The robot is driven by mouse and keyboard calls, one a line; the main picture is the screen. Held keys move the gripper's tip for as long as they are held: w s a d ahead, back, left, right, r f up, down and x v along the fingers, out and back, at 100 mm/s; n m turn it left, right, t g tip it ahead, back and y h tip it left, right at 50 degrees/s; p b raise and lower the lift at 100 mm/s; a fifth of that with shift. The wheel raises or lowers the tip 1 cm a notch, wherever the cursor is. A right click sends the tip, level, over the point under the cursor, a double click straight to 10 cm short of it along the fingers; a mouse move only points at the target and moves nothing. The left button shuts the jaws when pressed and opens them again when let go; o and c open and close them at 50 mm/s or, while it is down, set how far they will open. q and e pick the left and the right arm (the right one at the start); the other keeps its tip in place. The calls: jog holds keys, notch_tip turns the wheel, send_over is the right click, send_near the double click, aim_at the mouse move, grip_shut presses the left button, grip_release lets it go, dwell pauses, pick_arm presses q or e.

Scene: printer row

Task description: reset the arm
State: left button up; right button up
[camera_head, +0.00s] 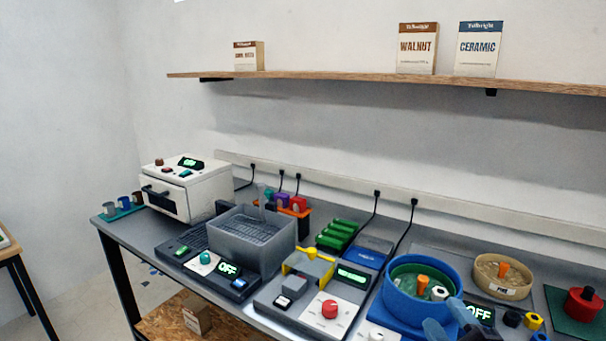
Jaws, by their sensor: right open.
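My right gripper (452,322) shows at the bottom edge, right of centre, as dark blue-grey fingers. It is open, and nothing shows between the fingers. It appears in front of the lower right rim of a blue round tub (396,305), which it partly covers. I cannot tell whether it touches the tub. Most of the right arm is out of frame. My left gripper is not in view.
A grey bench (128,232) carries a white oven-like box (205,190), a grey open bin (268,248), a device with a red knob (329,309) and a tan round tub (480,272). A wooden shelf (340,78) holds boxes above.

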jog(key=s+d+f+m+g+h, duration=0.6)
jog(key=s+f+m+g+h, duration=0.15)
jog(key=f+m, duration=0.35)
jog(key=s+f+m+g+y, duration=0.1)
jog(key=s+f+m+g, duration=0.1)
jog(key=s+f+g, duration=0.45)
jog(key=s+f+m+g+y, duration=0.1)
jog(key=s+f+g+y, duration=0.2)
jog(key=s, duration=0.7)
jog(key=w+f+t, duration=0.7)
jog(key=f+t, duration=0.1)
jog(key=f, duration=0.3)
jog(key=shift+a+h, duration=0.35)
jog(key=shift+h, duration=0.1)
